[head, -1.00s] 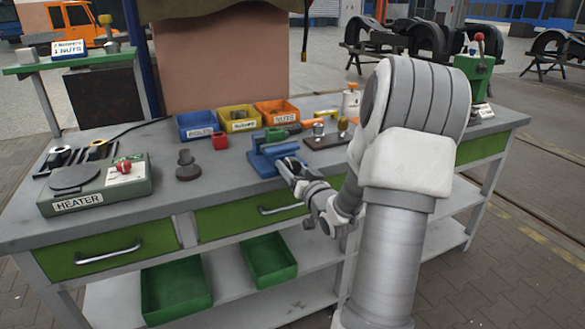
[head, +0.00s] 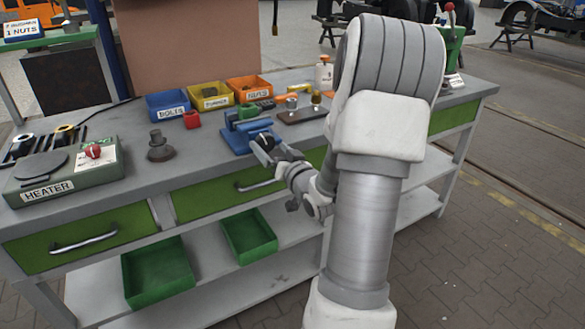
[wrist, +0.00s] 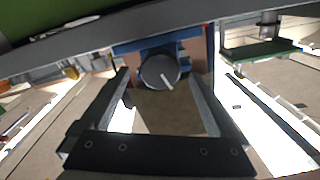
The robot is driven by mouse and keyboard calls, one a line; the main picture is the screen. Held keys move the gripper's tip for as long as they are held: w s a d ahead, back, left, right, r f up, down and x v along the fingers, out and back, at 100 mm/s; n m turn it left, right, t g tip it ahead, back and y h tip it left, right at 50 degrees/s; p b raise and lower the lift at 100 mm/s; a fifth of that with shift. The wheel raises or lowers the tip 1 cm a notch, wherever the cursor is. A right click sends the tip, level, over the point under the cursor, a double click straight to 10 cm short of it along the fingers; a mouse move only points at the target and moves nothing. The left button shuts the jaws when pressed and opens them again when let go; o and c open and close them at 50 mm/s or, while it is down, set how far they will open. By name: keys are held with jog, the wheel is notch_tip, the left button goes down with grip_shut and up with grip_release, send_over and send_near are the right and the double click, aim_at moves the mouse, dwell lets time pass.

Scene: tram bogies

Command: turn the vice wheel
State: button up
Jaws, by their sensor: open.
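The blue vice (head: 236,136) sits on the grey bench top, near its front edge. In the wrist view the vice wheel (wrist: 158,68) is a dark round knob with a white line on its face, in front of the blue vice body (wrist: 188,46). My gripper (head: 262,146) is at the front of the vice in the head view, where the wheel is hard to make out. In the wrist view my gripper's open fingers (wrist: 160,77) point at the wheel, one on each side. I cannot tell whether they touch it.
Behind the vice are blue (head: 168,106), yellow (head: 211,96) and orange (head: 249,89) bins. A heater (head: 66,178) and a dark stepped part (head: 160,148) stand to the left. A drawer handle (head: 262,181) sticks out below my gripper. Green trays (head: 158,272) lie on the lower shelf.

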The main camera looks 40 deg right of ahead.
jog(key=p+v, duration=1.3)
jog(key=v, duration=0.1)
jog(key=shift+s, duration=0.3)
dwell(0.5)
jog(key=n+b, duration=0.5)
jog(key=b, duration=0.5)
send_near(267, 145)
jog(key=b+x, duration=0.1)
jog(key=x, duration=1)
